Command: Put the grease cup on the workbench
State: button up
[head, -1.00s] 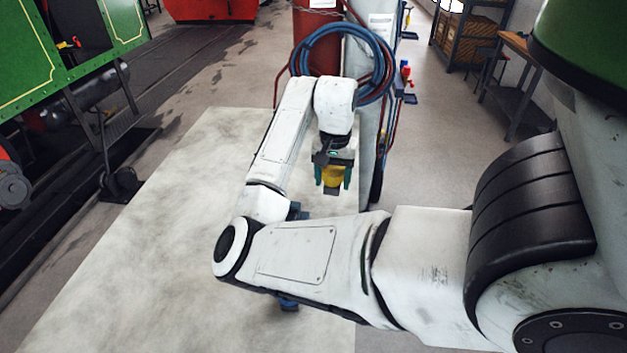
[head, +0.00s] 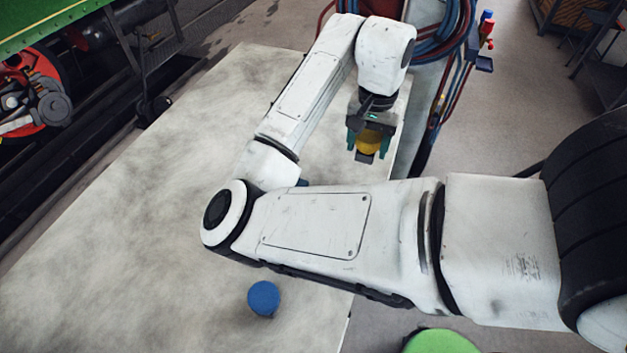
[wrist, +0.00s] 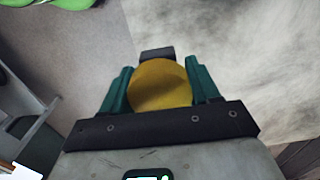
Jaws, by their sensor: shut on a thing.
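My gripper (head: 369,152) has its green fingers shut on a round yellow thing (head: 370,139), which I take to be the grease cup. A small dark block shows at its far end. It also shows between the fingers in the wrist view (wrist: 160,88). A large pale mottled flat surface (head: 130,220) lies below my arm; it may be the workbench top, but I cannot tell for sure. In the head view my gripper is held in front of this surface near its right edge. The height between them cannot be told.
A blue round thing (head: 263,297) stands on the pale surface near its front right. A trolley with coiled blue and red hoses (head: 440,60) stands just past the far right edge. A green machine (head: 50,20) is at the left. Much of the pale surface is clear.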

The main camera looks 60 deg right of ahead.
jog(key=shift+w+d+f, duration=0.15)
jog(key=shift+d, duration=0.15)
jog(key=w+d+f+b, duration=0.1)
jog(key=w+d+f, duration=0.3)
jog(key=w+d+f+b, duration=0.1)
jog(key=w+d+f, duration=0.3)
jog(key=d, duration=0.1)
jog(key=shift+w+f, duration=0.15)
jog(key=shift+w, duration=0.2)
jog(key=shift+w+d+f, duration=0.25)
jog(key=shift+f, duration=0.2)
jog(key=shift+w+d+f+p, duration=0.15)
jog(key=shift+f+p, duration=0.25)
jog(key=shift+f, duration=1.35)
jog(key=shift+f, duration=0.1)
jog(key=o, duration=1.3)
jog(key=shift+o, duration=0.2)
